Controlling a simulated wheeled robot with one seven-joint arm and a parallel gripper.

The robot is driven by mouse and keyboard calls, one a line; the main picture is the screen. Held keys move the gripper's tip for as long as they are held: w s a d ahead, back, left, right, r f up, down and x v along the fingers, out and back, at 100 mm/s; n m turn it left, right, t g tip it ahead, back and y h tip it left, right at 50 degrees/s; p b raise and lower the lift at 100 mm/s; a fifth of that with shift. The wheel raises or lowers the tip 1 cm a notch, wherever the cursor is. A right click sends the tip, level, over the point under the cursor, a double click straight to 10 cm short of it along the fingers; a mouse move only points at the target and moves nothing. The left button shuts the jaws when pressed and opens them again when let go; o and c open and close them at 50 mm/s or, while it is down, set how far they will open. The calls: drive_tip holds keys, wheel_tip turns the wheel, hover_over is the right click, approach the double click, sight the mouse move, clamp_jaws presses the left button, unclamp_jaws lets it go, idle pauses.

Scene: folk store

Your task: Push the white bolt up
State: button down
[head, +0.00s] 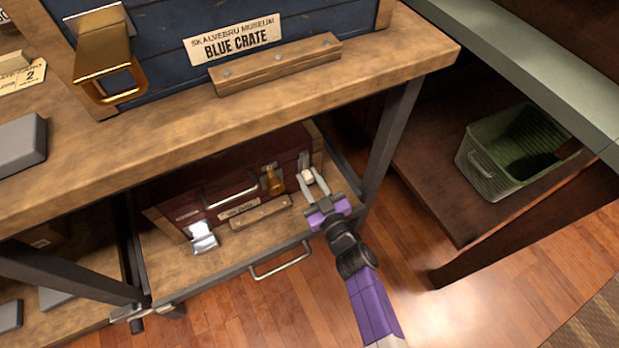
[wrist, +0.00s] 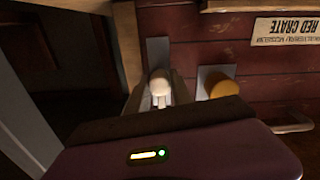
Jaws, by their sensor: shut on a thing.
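The white bolt (head: 307,176) is a small pale knob at the right end of the dark red crate (head: 187,193), on the lower pull-out shelf. It also shows in the wrist view (wrist: 160,82), in front of a grey plate on the crate. My gripper (head: 311,180) reaches in from the lower right, with its fingers on both sides of the bolt, shut on it. In the wrist view the fingers (wrist: 162,97) sit close around the bolt. The far side of the bolt is hidden.
A brass latch (head: 273,179) is just left of the bolt; its round knob (wrist: 224,88) is close to my fingers. A silver latch (head: 202,237) hangs at the crate's left. The bench top with the blue crate (head: 165,45) overhangs above. A bench leg (head: 391,135) stands close right.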

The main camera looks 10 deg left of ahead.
drive_tip(key=shift+r, duration=0.25)
drive_tip(key=c, duration=1.1)
unclamp_jaws()
drive_tip(key=shift+c, duration=0.2)
drive_tip(key=p+v, duration=0.2)
drive_tip(key=v, duration=0.5)
drive_tip(key=shift+s+d, duration=0.2)
drive_tip(key=shift+s, duration=0.1)
drive_tip(key=shift+f, duration=0.1)
